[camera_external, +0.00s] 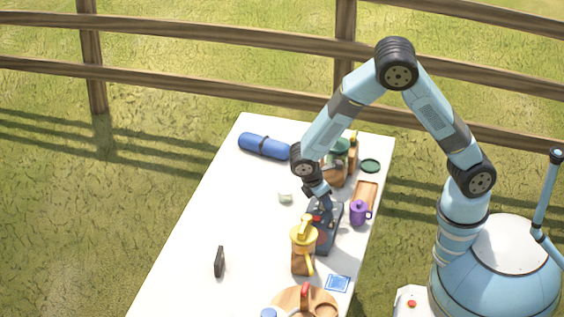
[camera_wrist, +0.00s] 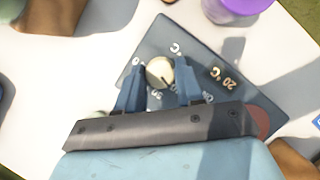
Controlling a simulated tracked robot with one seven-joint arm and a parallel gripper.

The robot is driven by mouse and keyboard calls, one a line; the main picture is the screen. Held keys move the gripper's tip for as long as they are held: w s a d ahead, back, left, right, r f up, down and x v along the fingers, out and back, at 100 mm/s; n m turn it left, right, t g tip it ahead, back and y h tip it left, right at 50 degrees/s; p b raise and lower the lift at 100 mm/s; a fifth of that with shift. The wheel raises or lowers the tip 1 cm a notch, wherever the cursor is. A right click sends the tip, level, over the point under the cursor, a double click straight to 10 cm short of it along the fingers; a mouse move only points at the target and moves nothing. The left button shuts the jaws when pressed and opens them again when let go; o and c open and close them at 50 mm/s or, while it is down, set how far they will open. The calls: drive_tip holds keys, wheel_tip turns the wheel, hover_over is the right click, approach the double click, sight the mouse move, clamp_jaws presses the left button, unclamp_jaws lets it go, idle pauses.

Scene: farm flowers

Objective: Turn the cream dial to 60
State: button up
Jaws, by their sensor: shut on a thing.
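The cream dial (camera_wrist: 160,73) sits on a dark blue-grey panel (camera_wrist: 200,45) in the wrist view. It is round, with a short dark mark at its lower right edge. My gripper (camera_wrist: 161,69) is shut on the dial, with one blue finger on each side. White markings stand around the dial, among them "20 °C" and another "°C"; the fingers and palm hide part of them, and I see no readable 60. In the external view my gripper (camera_external: 324,204) points down over the panel (camera_external: 326,240), and the dial is hidden.
A red round part (camera_wrist: 259,120) shows on the panel. A purple mug (camera_external: 359,213) stands to the right, and a yellow-topped wooden grinder (camera_external: 303,250) stands in front. A blue roll (camera_external: 263,146) lies at the back. The table's left side is mostly clear.

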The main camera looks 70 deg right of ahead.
drive_tip(key=m, duration=0.2)
drive_tip(key=m+g+y, duration=0.1)
drive_tip(key=m, duration=0.1)
drive_tip(key=shift+w+d+m+y, duration=0.1)
drive_tip(key=shift+d+m+y, duration=0.05)
drive_tip(key=shift+m+y, duration=0.2)
drive_tip(key=m+y, duration=0.1)
drive_tip(key=m, duration=0.1)
drive_tip(key=m+y, duration=0.1)
drive_tip(key=m, duration=0.2)
drive_tip(key=shift+d+m, duration=0.15)
drive_tip(key=shift+m, duration=0.1)
drive_tip(key=m+y, duration=0.1)
drive_tip(key=m, duration=0.3)
drive_tip(key=shift+d+m+y, duration=0.1)
drive_tip(key=shift+m+y, duration=0.2)
drive_tip(key=shift+y, duration=0.05)
drive_tip(key=m+t+y, duration=0.1)
drive_tip(key=m, duration=0.3)
drive_tip(key=shift+m, duration=0.4)
drive_tip(key=shift+t, duration=0.3)
drive_tip(key=o, duration=1)
